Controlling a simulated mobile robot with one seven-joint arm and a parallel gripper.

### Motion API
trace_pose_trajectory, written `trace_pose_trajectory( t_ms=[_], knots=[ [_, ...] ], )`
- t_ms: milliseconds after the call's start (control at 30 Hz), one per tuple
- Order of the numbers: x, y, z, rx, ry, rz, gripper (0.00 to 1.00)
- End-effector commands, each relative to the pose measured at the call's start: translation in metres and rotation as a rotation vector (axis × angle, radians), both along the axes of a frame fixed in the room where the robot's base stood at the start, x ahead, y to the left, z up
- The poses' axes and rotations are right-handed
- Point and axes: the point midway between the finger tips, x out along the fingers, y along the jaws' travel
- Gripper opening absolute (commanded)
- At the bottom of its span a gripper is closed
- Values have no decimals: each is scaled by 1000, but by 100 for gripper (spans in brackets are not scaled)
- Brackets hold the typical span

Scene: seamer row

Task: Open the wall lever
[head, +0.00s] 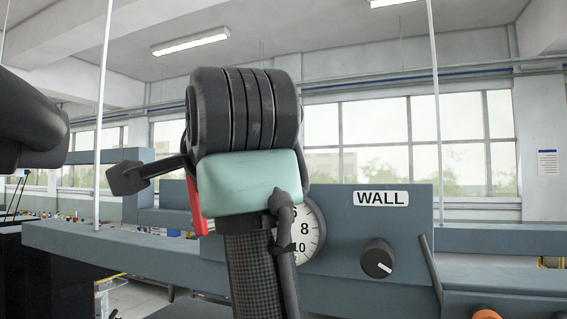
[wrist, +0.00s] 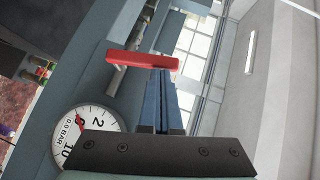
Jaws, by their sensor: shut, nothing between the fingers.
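The wall lever is a red bar (wrist: 136,60) in the wrist view, lying across the picture just beyond my fingertips on a grey stem. In the head view only a red strip of it (head: 196,208) shows at the left edge of my wrist, which hides the rest. The grey panel behind carries a "WALL" label (head: 381,198). My gripper (wrist: 162,72) is shut and empty, its two blue fingers side by side and pointing at the lever. I cannot tell whether the tips touch it. My fingers are hidden in the head view.
A round pressure gauge (wrist: 84,135) sits on the panel beside my gripper; my wrist partly covers it in the head view (head: 308,232). A black knob (head: 377,260) is to its right, and an orange knob (head: 486,314) is at the bottom edge. Thin white vertical rods stand at both sides.

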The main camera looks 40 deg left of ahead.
Motion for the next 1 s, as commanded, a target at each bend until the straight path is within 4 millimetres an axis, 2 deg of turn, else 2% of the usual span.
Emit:
trace_pose_trajectory(
  t_ms=[100,600,1000],
  knots=[
    [-2,12,3,1,4,3,0],
    [-10,43,-2,4,3,3,0],
    [-14,60,-13,4,3,3,0]
  ],
)
